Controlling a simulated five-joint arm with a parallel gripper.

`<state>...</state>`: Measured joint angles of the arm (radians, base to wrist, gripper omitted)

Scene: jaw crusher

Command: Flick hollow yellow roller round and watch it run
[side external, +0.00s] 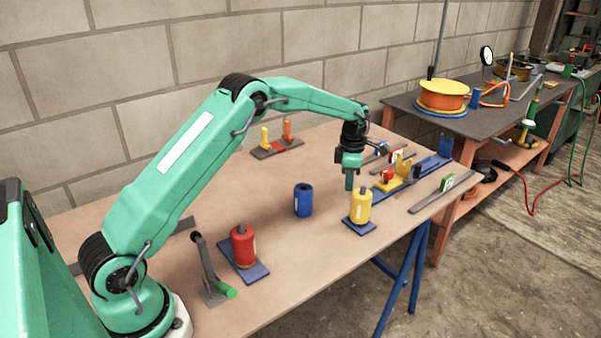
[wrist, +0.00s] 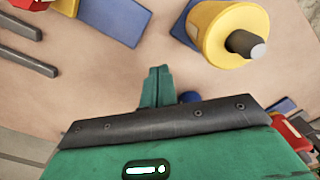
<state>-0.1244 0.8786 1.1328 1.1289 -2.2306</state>
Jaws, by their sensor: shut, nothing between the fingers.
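The hollow yellow roller (side external: 360,206) stands upright on a blue base plate (side external: 353,228) near the table's front edge. A dark pin sticks up through its top. In the wrist view the roller (wrist: 215,32) is at the upper right, with its grey pin end facing the camera. My gripper (side external: 349,182) points down just behind and to the left of the roller, near its height. In the wrist view my gripper's fingers (wrist: 157,85) are closed together and empty, apart from the roller.
Yellow and blue parts (side external: 390,182) lie close on the right.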

